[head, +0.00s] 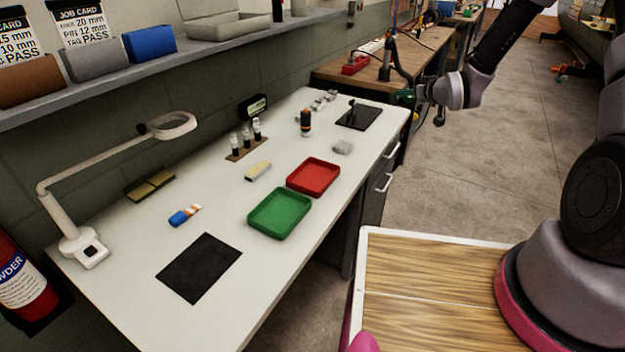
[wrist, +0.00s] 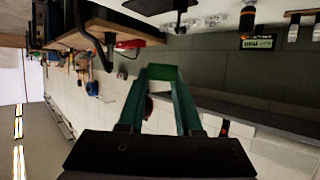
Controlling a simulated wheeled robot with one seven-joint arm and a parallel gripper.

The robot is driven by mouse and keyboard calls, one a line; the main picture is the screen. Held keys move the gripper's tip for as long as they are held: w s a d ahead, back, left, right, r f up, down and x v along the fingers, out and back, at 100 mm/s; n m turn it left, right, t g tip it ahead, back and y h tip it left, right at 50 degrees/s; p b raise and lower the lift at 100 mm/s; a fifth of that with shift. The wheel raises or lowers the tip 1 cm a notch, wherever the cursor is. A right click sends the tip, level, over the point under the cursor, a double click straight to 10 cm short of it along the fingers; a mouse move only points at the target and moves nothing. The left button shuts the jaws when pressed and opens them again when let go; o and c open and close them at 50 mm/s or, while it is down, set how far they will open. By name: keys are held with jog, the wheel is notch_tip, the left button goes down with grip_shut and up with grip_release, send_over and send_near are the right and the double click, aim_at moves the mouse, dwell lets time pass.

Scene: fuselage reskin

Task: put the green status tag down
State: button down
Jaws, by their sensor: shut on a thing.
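The green status tag (wrist: 162,73) shows in the wrist view as a small green block between my fingertips. My gripper (wrist: 160,84) is shut on it and holds it up in the air. In the head view my gripper (head: 404,97) is at the upper right, beyond the far right corner of the white bench. The tag itself is too small to make out clearly there.
The white bench (head: 130,235) holds a green tray (head: 280,213), a red tray (head: 313,176), two black mats (head: 199,267) (head: 359,117), a lamp (head: 63,215) and small parts. Bare bench top lies left of the trays. A wooden bench (head: 335,71) stands beyond.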

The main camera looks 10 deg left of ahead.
jog(key=s+a+f+n+g+y, duration=0.2)
jog(key=s+a+f, duration=0.2)
jog(key=a, duration=0.3)
jog(key=s+a+f+n+g+y, duration=0.1)
jog(key=s+a+f+n+y, duration=0.2)
jog(key=a, duration=0.4)
jog(key=n+g+y, duration=0.1)
jog(key=n+g, duration=0.3)
jog(key=g, duration=0.1)
send_over(315, 179)
notch_tip(315, 179, down, 10)
jog(key=shift+s+r, duration=0.1)
jog(key=shift+s, duration=0.05)
jog(key=shift+f, duration=2.2)
jog(key=shift+f, duration=0.1)
jog(key=c, duration=0.6)
grip_release()
